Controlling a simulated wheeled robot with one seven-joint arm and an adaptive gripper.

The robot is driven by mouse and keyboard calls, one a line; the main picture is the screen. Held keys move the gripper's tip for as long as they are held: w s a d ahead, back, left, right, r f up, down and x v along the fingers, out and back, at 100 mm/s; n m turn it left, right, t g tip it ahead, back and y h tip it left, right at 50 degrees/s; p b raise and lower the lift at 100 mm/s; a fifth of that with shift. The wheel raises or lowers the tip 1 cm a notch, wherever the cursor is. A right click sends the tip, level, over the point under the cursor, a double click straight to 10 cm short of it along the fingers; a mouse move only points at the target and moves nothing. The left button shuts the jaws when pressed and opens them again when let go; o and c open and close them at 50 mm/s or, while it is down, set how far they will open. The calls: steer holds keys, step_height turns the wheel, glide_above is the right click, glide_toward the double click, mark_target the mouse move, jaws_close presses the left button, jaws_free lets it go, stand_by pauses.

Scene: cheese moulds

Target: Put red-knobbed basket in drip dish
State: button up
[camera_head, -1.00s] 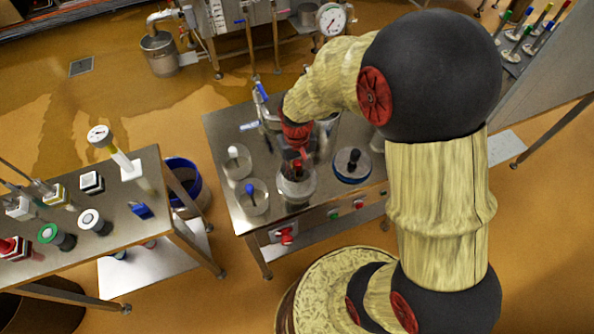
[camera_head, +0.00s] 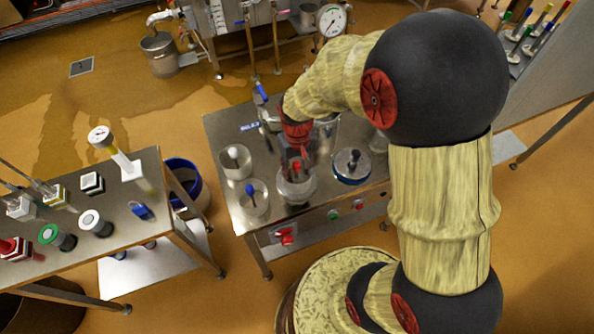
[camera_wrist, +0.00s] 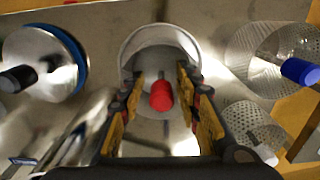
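The red-knobbed basket (camera_head: 297,190) is a round, pale container with a red knob standing up in its middle, on the steel table. In the wrist view the basket rim (camera_wrist: 160,33) and red knob (camera_wrist: 161,95) lie straight ahead. My gripper (camera_head: 298,155) is above the basket, and in the wrist view it (camera_wrist: 160,82) is open, with one finger on each side of the knob and gaps between. A blue-rimmed round dish (camera_head: 352,178) with a black-knobbed metal piece on it stands to the right; I cannot tell if it is the drip dish.
A white-knobbed basket (camera_head: 236,165) and a blue-knobbed basket (camera_head: 256,205) stand close on the left. A steel pot (camera_head: 328,130) stands behind. A second table (camera_head: 120,190) with small tools is at the left. The table's front edge is near the baskets.

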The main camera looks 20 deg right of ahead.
step_height(320, 180, up, 11)
steer(key=p, duration=0.2)
steer(key=shift+p, duration=0.4)
steer(key=s+r+t, duration=0.5)
steer(key=s+r, duration=0.9)
steer(key=r, duration=0.4)
steer(key=shift+t, duration=0.3)
